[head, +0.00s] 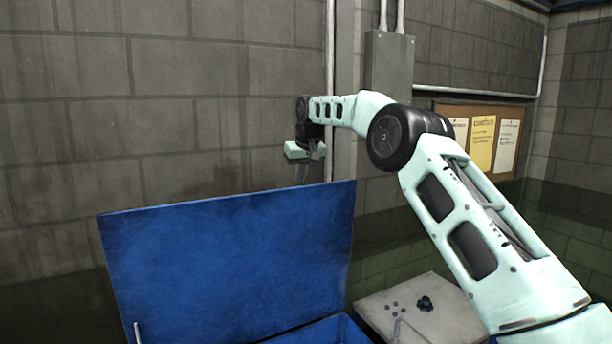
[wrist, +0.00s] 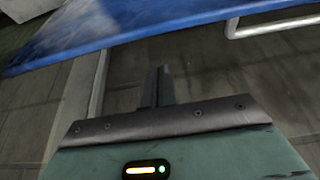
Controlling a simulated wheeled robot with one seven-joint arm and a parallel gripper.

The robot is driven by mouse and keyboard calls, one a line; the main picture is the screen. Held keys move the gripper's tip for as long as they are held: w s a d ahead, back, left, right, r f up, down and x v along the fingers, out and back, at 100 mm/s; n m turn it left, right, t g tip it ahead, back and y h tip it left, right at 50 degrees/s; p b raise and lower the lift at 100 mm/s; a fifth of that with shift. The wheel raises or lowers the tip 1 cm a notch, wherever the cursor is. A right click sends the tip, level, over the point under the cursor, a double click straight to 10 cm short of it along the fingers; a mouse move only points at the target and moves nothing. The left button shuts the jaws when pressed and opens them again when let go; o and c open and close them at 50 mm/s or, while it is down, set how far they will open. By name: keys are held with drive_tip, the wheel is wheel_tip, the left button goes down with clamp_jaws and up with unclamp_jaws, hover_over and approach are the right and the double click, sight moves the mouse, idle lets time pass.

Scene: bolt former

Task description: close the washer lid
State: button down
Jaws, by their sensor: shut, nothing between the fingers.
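The blue washer lid (head: 225,260) stands raised and open in the head view, its top edge slanting up to the right. Part of the blue washer body (head: 345,328) shows below it at the bottom edge. My gripper (head: 302,177) is at the far side of the lid, just above the right part of its top edge. The wrist view shows my gripper (wrist: 160,72) with its fingers together and nothing between them. The lid (wrist: 120,28) crosses the top of that view, beyond the fingertips. I cannot tell whether they touch it.
A grey block wall (head: 150,120) stands behind the lid, with a vertical pipe (head: 330,60) and a grey electrical box (head: 390,70). A pale-topped unit (head: 445,318) with dark knobs stands right of the washer. A notice board (head: 485,140) hangs at right.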

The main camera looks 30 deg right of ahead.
drive_tip(key=s, duration=0.3)
drive_tip(key=shift+s+r, duration=0.15)
drive_tip(key=shift+s, duration=0.25)
idle(0.3)
